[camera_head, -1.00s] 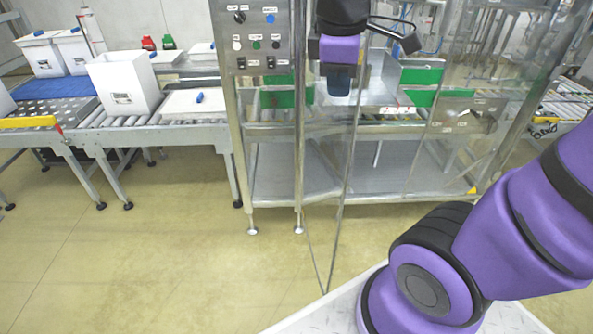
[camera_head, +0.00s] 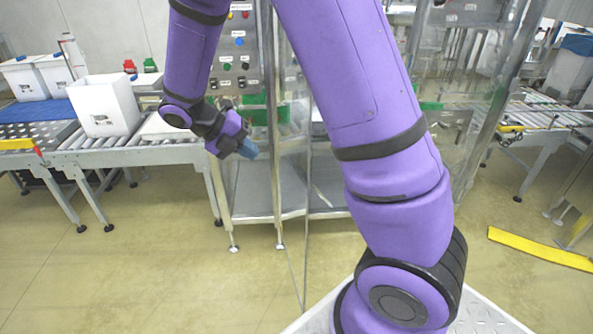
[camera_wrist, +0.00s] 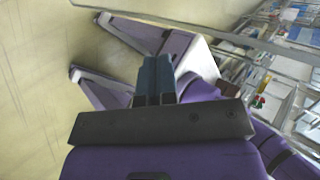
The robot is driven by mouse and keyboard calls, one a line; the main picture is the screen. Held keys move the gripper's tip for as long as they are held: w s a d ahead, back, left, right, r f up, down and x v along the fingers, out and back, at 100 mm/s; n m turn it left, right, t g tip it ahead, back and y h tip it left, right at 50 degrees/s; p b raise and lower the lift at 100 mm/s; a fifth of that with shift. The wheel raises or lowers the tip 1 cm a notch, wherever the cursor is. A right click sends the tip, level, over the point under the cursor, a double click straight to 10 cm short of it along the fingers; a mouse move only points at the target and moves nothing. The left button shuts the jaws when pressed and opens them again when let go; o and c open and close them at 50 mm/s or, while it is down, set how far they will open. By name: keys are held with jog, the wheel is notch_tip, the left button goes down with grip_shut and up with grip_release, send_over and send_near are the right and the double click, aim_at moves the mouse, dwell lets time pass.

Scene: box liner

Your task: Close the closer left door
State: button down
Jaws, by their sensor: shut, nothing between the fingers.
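The closer left door (camera_head: 297,258) is a clear panel with a thin metal edge. In the head view it stands open, swung out from the machine frame toward me, and its lower corner shows near the floor. My arm hides much of its upper part. My gripper (camera_head: 247,149) has blue fingertips and is left of the door, in front of the machine's left post below the control panel. In the wrist view the gripper (camera_wrist: 157,80) is shut and empty. I cannot tell whether it touches anything.
The control panel (camera_head: 240,50) is on the machine's left post. A roller conveyor (camera_head: 150,152) with white boxes (camera_head: 104,106) stands at the left. Another clear panel (camera_head: 470,85) stands at the right. A yellow strip (camera_head: 540,249) lies at the right. Floor at the front left is clear.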

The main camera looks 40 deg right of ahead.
jog(key=f, duration=0.1)
send_near(304, 174)
jog(key=shift+n, duration=0.4)
jog(key=x, duration=0.5)
jog(key=shift+s+a+f, duration=0.25)
jog(key=shift+s+f, duration=0.05)
jog(key=shift+f, duration=0.2)
jog(key=shift+s+d+h, duration=0.2)
jog(key=shift+d+h, duration=0.1)
jog(key=shift+d, duration=0.25)
